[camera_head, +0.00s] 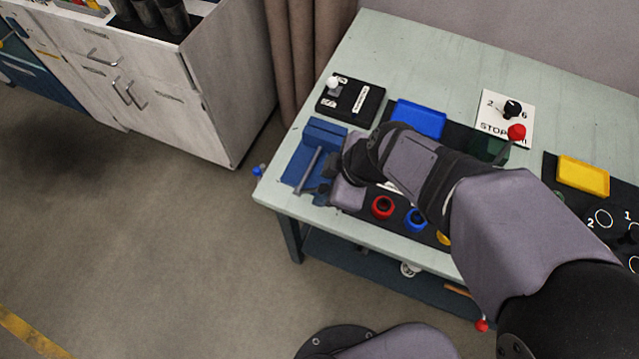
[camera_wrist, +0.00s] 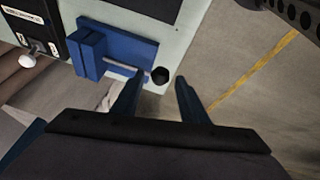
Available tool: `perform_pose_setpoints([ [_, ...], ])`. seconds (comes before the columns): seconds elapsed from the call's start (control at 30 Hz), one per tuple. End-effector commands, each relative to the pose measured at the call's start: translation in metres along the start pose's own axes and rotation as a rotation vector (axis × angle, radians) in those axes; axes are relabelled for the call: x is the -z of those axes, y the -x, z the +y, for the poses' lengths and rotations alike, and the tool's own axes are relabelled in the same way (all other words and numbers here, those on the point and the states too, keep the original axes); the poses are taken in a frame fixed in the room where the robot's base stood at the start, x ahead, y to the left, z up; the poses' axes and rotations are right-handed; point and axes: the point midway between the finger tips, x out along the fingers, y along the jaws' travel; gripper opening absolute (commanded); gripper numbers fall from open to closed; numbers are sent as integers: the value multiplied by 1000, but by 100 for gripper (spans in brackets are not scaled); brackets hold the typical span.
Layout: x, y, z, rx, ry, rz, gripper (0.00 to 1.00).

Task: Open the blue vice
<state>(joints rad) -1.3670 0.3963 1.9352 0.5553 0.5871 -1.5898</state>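The blue vice (camera_head: 318,143) sits at the left corner of the pale green table, with a grey rod (camera_head: 308,170) running along it. In the wrist view, the vice (camera_wrist: 122,50) lies above and left of my gripper (camera_wrist: 157,80). A round black knob (camera_wrist: 160,75) shows at the end of the vice's rod (camera_wrist: 125,70). My two dark fingers are spread apart, with the knob appearing between their tips. I cannot tell how far the knob is from the fingers in depth. In the head view, my wrist hides most of the gripper and part of the vice's right side.
A black box with a white knob (camera_head: 350,101) stands behind the vice. A blue tray (camera_head: 418,118), a red ring (camera_head: 382,207) and a blue ring (camera_head: 415,220) are near my arm. The table's edge is close to the vice, with open floor beyond.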

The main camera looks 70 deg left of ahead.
Motion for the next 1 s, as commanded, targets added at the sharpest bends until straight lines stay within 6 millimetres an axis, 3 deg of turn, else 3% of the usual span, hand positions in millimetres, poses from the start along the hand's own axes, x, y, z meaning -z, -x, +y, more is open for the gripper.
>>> perform_pose_setpoints([
  [0.3, 0, -34, 0, 1, 0, -1, 40],
  [0.7, 0, -40, 0, -1, -1, 0, 40],
  [0.87, 0, -40, 0, -1, -1, 0, 1],
  [1.0, 0, -40, 0, -1, -1, -1, 0],
])
